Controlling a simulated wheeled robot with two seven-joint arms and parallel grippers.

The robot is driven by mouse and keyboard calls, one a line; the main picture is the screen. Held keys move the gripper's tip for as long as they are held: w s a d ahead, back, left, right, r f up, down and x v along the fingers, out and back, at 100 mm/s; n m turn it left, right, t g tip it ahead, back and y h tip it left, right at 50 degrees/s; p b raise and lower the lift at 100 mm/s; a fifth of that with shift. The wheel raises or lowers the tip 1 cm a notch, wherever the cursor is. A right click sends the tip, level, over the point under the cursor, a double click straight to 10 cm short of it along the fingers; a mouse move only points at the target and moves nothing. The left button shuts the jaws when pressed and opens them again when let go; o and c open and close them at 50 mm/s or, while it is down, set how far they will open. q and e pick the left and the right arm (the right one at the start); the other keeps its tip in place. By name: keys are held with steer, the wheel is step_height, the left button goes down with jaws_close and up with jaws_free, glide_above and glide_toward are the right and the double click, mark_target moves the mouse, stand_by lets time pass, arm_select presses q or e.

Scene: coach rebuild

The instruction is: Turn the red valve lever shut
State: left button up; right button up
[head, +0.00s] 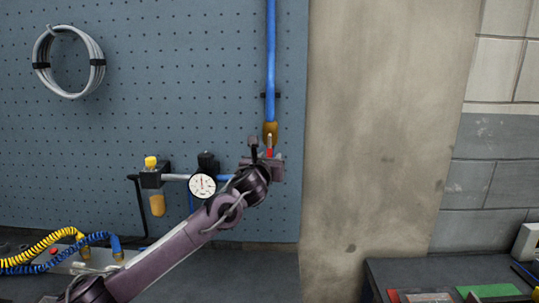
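The red valve lever (268,153) shows only as a small red patch below the brass fitting (270,131) at the lower end of the blue vertical pipe (270,60). My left gripper (264,156) is at the lever, in front of the pipe line. The gripper and wrist hide most of the lever and the valve body. I cannot tell whether the fingers touch the lever or are closed around it. My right gripper is not in view.
Left of my gripper, a round white gauge (202,186) and a yellow-knobbed fitting (152,176) sit on a grey pipe. A cable coil (69,62) hangs on the blue pegboard (180,80). Yellow and blue coiled hoses (60,250) lie lower left. A dark bench (440,270) stands lower right.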

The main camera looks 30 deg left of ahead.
arm_select(q)
steer(key=shift+w, duration=0.15)
steer(key=c, duration=0.7)
jaws_close()
